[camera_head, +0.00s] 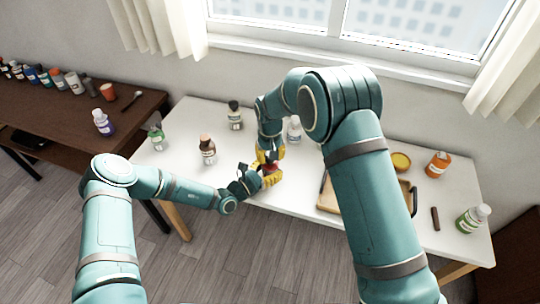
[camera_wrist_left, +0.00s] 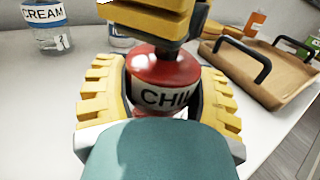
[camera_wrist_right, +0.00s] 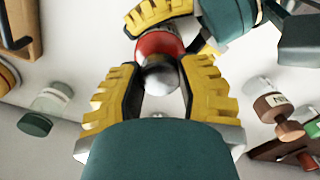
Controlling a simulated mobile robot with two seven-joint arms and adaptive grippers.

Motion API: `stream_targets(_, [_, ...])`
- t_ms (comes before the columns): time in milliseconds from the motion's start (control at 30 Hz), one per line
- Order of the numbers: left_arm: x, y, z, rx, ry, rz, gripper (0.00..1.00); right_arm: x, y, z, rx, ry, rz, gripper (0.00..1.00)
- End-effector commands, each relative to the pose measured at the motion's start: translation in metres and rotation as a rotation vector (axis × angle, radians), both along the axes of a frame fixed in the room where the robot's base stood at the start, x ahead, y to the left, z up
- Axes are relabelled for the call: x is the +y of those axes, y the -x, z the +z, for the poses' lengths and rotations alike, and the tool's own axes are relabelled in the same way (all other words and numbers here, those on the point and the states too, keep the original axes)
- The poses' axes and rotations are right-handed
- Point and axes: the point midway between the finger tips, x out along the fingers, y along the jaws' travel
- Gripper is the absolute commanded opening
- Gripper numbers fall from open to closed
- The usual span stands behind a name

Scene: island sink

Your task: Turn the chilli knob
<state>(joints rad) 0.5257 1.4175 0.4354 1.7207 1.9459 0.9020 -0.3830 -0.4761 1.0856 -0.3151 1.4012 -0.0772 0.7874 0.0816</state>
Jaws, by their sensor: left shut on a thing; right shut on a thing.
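The red chilli jar (camera_head: 268,169) is above the front part of the white table. Its white label, partly readable as "CHI", faces me in the left wrist view (camera_wrist_left: 160,96). My left gripper (camera_head: 266,176) is shut around the red body from the front. My right gripper (camera_head: 268,157) comes down from above and is shut on the jar's knob. The right wrist view shows the round grey-and-dark knob (camera_wrist_right: 161,79) between the yellow fingers, with the red body behind it. In the left wrist view the right fingers hide the knob.
A wooden tray (camera_head: 329,203) with dark handles lies right of the grippers. A brown-capped bottle (camera_head: 208,150), a dark-capped bottle (camera_head: 235,115) and a green bottle (camera_head: 156,138) stand to the left. An orange bottle (camera_head: 437,165) stands at the right. A dark side table (camera_head: 75,117) holds several containers.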

Motion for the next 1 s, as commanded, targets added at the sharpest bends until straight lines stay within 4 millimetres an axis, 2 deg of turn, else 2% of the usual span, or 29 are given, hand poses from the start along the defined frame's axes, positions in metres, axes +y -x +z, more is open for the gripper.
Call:
stream_targets(500, [-0.0012, 0.0007, 0.0007, -0.002, 0.001, -0.003, 0.19, -0.0009, -0.0002, -0.0013, -0.001, 0.001, -0.403, 0.00])
stream_targets(1000, [-0.0014, 0.0008, 0.0009, -0.002, 0.002, -0.003, 0.19, -0.0013, -0.0002, -0.0012, -0.001, 0.001, -0.526, 0.00])
